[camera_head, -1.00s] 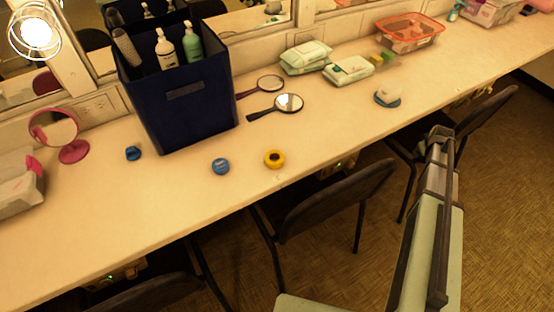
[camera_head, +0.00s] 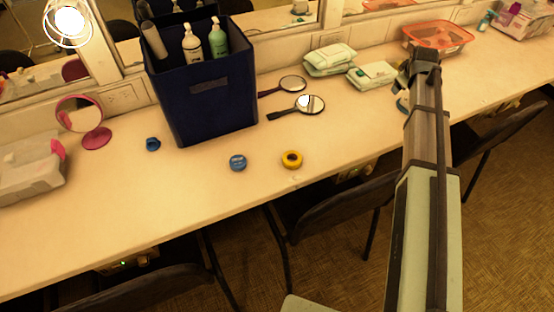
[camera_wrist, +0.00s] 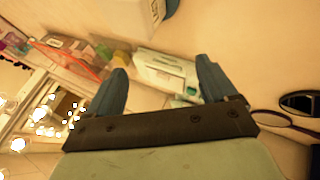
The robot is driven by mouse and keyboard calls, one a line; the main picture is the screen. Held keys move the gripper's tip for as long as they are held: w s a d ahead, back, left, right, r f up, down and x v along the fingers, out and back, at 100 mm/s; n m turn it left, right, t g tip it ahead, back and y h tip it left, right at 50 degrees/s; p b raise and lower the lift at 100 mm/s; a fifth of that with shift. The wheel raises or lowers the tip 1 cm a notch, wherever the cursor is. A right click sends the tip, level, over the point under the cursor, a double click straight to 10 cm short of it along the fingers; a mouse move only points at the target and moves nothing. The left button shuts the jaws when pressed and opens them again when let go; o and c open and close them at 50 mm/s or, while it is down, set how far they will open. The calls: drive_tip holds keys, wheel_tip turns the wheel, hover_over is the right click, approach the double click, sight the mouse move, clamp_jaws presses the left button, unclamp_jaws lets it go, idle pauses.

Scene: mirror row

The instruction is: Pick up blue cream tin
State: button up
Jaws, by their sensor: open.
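The blue cream tin (camera_head: 238,162) is a small round blue tin lying flat on the counter, in front of the dark blue bin. It is in the head view only. My gripper (camera_head: 424,56) is far to its right, at the end of my arm over the right part of the counter; its fingers are hard to make out there. In the wrist view my gripper (camera_wrist: 161,77) shows two blue fingers wide apart with nothing held. Beyond them are green-and-white wipes packs.
A smaller blue object (camera_head: 152,144) lies left. The dark blue bin (camera_head: 203,108) stands behind. Two hand mirrors, wipes packs (camera_head: 373,75) and an orange basket (camera_head: 438,45) line the back. Front counter is clear.

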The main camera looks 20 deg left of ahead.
drive_tip(key=s+a+n+g+y, duration=0.1)
drive_tip(key=s+a, duration=0.3)
drive_tip(key=a, duration=0.5)
drive_tip(key=s+a+g, duration=0.1)
drive_tip(key=s+a, duration=0.3)
drive_tip(key=a, duration=0.4)
wheel_tip(320, 180, up, 2)
drive_tip(key=n+g+h, duration=0.1)
drive_tip(key=n+g, duration=0.3)
drive_tip(key=g, duration=0.2)
hover_over(237, 161)
drive_tip(key=f, duration=0.7)
drive_tip(key=shift+w+d+f, duration=0.3)
drive_tip(key=shift+d+f, duration=0.05)
drive_tip(key=shift+s+a+f, duration=0.1)
drive_tip(key=shift+a+f, duration=0.05)
drive_tip(key=shift+f, duration=1.15)
drive_tip(key=shift+s+a+f, duration=0.1)
drive_tip(key=shift+a+f, duration=0.05)
drive_tip(key=shift+f, duration=1.15)
drive_tip(key=shift+c, duration=0.4)
drive_tip(key=c, duration=1.1)
